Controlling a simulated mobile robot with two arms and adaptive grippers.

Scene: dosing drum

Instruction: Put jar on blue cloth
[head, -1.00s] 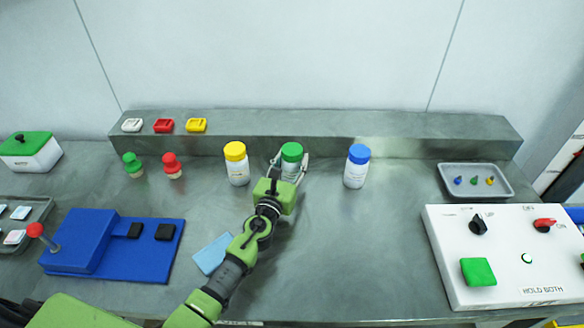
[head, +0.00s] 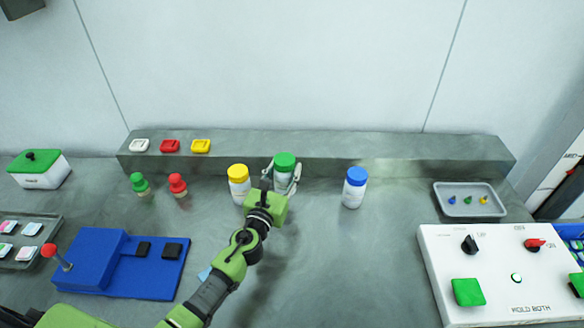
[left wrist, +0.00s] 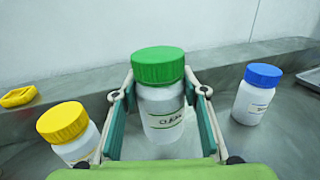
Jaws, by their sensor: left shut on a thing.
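The green-lidded white jar (head: 285,160) is between the fingers of my left gripper (head: 283,176), which is shut on it. The jar is upright and looks raised slightly off the table. In the left wrist view the jar (left wrist: 160,100) stands between both finger pads, with part of its label showing. The blue cloth (head: 204,274) lies on the table nearer to me, left of the jar. My left arm hides most of it. My right gripper is not in view.
A yellow-lidded jar (head: 238,184) stands close on the left of the held jar, and a blue-lidded jar (head: 354,188) stands to the right. A raised ledge (head: 330,150) runs behind. A blue device (head: 105,265) is at left, a white control box (head: 500,275) at right.

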